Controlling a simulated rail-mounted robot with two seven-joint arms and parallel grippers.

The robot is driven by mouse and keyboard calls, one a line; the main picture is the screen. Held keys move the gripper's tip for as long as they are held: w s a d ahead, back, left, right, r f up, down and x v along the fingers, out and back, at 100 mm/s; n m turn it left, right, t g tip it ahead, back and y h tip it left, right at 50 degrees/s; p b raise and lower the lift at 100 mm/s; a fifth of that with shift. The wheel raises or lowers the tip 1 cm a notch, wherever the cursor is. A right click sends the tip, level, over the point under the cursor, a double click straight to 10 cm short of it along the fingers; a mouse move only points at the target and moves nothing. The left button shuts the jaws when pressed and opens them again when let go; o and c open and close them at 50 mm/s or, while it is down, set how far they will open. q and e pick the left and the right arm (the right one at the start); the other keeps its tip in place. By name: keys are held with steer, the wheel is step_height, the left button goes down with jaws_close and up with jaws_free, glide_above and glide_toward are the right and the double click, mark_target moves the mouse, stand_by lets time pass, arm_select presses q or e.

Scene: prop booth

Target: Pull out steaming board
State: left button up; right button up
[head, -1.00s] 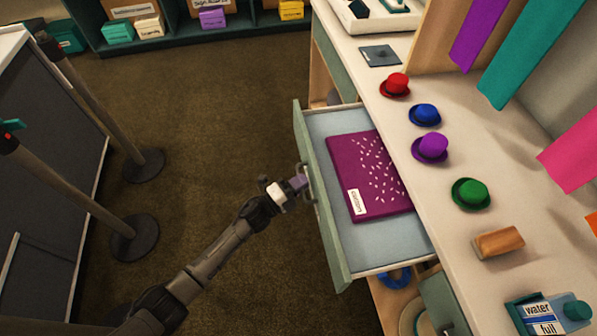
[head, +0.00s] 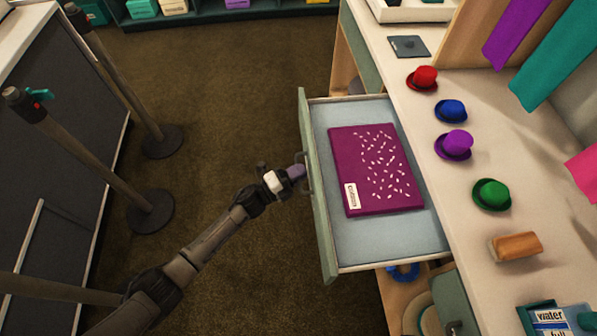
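The steaming board (head: 362,165) is a flat magenta board with white marks and a white label. It lies in the open drawer (head: 345,240), which has a pale blue inside and a green front. The whole board shows, clear of the counter edge. My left gripper (head: 298,175) is at the drawer's front, at its handle (head: 309,180), and appears shut on it. The fingertips are small and partly hard to make out. My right gripper is not in view.
The counter (head: 460,225) beside the drawer holds red, blue, purple and green hats, a wooden block (head: 515,246) and a water box (head: 553,320). Barrier posts (head: 150,210) stand at left. The brown floor between is clear.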

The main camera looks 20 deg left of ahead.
arm_select(q)
steer(key=shift+o, duration=0.4)
steer(key=shift+a, duration=0.1)
steer(key=p+v, duration=0.2)
steer(key=v, duration=1.1)
steer(key=shift+s+a, duration=0.2)
steer(key=shift+s, duration=0.1)
